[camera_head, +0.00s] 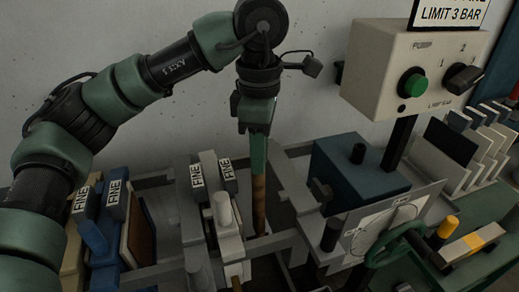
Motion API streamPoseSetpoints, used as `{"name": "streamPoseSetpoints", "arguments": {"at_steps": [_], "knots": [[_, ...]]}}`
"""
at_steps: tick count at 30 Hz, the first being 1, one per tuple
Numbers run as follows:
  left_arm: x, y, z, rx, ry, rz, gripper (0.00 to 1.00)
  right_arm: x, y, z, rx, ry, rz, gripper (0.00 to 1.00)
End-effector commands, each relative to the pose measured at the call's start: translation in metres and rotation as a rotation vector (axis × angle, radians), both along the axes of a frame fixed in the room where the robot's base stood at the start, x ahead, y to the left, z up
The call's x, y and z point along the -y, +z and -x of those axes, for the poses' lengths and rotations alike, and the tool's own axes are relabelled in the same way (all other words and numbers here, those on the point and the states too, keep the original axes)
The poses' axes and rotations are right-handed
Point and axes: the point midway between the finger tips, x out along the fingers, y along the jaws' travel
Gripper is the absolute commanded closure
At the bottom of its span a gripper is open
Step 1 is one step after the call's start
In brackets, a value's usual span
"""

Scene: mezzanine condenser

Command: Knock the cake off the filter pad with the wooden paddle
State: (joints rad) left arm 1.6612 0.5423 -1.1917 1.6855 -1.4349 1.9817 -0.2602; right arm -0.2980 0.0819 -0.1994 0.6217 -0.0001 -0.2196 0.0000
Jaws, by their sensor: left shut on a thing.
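My left gripper (257,122) hangs in the upper middle and is shut on the top of an upright stick, which looks like the wooden paddle (259,202). Its upper part looks green and its lower part brown. The lower end reaches down into the gap of the grey frame, right of the white plates. A blue filter plate (104,240) marked FINE stands left of it. A brown slab (141,236) shows against that plate's right side; it may be the cake on a pad, but I cannot tell for sure. My right gripper is not in view.
White plates (206,205) marked FINE stand in the grey frame close left of the stick. A dark blue block (357,177) stands to its right. A control box (415,75) with a green button, a green handwheel (392,243) and a rack of plates (468,150) are further right.

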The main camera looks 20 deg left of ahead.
Motion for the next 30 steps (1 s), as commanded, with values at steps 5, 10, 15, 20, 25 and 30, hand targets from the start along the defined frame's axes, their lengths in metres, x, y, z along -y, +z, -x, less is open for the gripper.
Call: {"name": "streamPoseSetpoints", "arguments": {"at_steps": [5, 10, 15, 20, 25, 30], "knots": [[0.000, -0.009, 0.000, 0.001, 0.000, 0.000, 1.00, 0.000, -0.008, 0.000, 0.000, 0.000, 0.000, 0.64], [0.000, -0.010, 0.000, 0.001, 0.000, 0.000, 1.00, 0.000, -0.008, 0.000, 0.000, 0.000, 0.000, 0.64], [0.000, -0.009, 0.000, 0.001, 0.000, 0.000, 1.00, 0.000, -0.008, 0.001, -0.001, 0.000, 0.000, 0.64], [-0.006, -0.011, 0.004, 0.000, 0.001, 0.000, 1.00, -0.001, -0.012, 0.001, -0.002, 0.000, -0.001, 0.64], [-0.019, -0.011, 0.012, 0.002, 0.002, 0.001, 1.00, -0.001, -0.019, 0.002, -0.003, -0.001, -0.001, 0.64], [-0.028, -0.009, 0.019, 0.001, 0.001, 0.001, 1.00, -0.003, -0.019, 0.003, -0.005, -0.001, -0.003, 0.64]]}}
